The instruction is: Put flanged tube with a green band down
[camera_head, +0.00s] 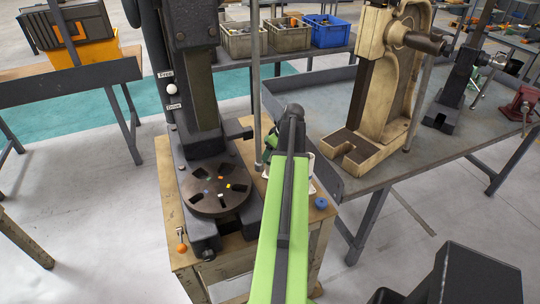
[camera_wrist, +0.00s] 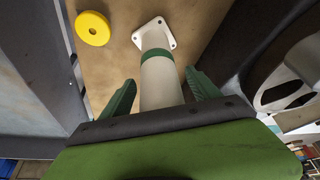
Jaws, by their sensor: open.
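The flanged tube is white with a green band (camera_wrist: 157,56) and a square flange with holes at its far end. In the wrist view it stands between the two green fingers of my gripper (camera_wrist: 160,78), with its flange against the wooden top (camera_wrist: 110,50). My gripper is open, with a visible gap between the left finger and the tube. The tube's near end is hidden by my gripper's body. In the head view my green arm covers most of the gripper, and the tube cannot be made out clearly.
A yellow ring (camera_wrist: 92,28) lies left of the tube. The black press with its round slotted plate (camera_head: 217,188) stands left of my arm. A blue ring (camera_head: 321,203) lies to the right. A cream press (camera_head: 375,100) stands on the grey table behind.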

